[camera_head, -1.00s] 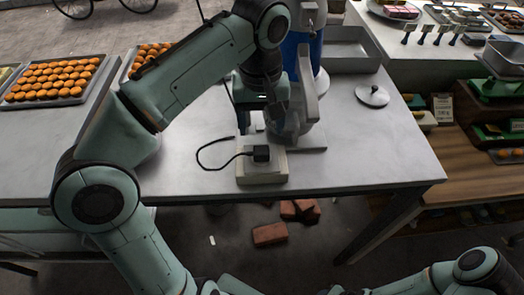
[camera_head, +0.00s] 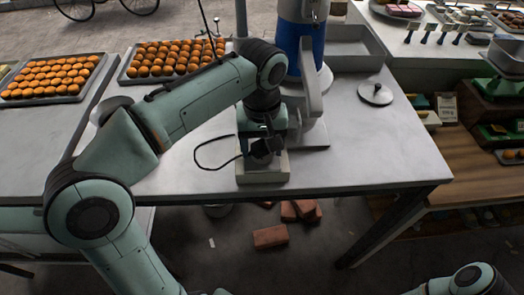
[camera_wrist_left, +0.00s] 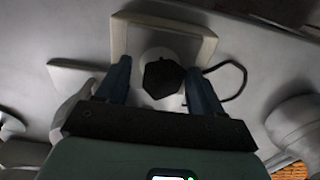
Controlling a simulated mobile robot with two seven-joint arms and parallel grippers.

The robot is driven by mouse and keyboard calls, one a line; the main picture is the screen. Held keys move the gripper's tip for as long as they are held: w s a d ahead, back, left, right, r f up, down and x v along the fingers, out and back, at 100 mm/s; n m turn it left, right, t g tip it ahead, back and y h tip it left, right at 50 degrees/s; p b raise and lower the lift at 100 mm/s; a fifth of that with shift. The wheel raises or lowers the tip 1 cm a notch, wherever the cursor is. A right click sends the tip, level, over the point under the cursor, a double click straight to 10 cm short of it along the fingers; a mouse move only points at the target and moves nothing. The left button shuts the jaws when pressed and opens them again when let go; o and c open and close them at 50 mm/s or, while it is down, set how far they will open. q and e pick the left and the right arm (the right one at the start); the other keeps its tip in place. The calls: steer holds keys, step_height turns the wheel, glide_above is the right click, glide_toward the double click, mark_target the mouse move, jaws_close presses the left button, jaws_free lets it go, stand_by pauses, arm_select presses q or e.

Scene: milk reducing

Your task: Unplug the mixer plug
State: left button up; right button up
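The mixer (camera_head: 298,48), blue and grey, stands on the table. A pale socket block (camera_head: 263,176) sits near the table's front edge. It also shows in the left wrist view (camera_wrist_left: 206,47). The black plug (camera_wrist_left: 162,78) is on the block, with its black cord (camera_head: 197,154) looping left on the table. My left gripper (camera_head: 265,148) is over the block and mostly covers the plug in the head view. In the left wrist view its two fingers (camera_wrist_left: 161,84) are spread, one on each side of the plug, with visible gaps. My right gripper is out of view.
The table (camera_head: 385,150) is clear to the right, apart from a round lid (camera_head: 375,94). A metal tray (camera_head: 345,48) is behind. Trays of orange pastries (camera_head: 50,78) are at the back left. Bricks (camera_head: 270,236) lie on the floor below.

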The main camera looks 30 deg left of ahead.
mark_target(259, 144)
arm_select(q)
steer(key=shift+s+a+f, duration=0.1)
steer(key=shift+a+f, duration=0.05)
steer(key=shift+a, duration=0.05)
stand_by(0.9)
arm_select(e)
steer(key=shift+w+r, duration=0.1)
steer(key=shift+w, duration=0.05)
arm_select(q)
steer(key=shift+s+a, duration=0.1)
steer(key=c, duration=1.2)
steer(key=shift+r+p, duration=1.35)
steer(key=shift+r, duration=1.75)
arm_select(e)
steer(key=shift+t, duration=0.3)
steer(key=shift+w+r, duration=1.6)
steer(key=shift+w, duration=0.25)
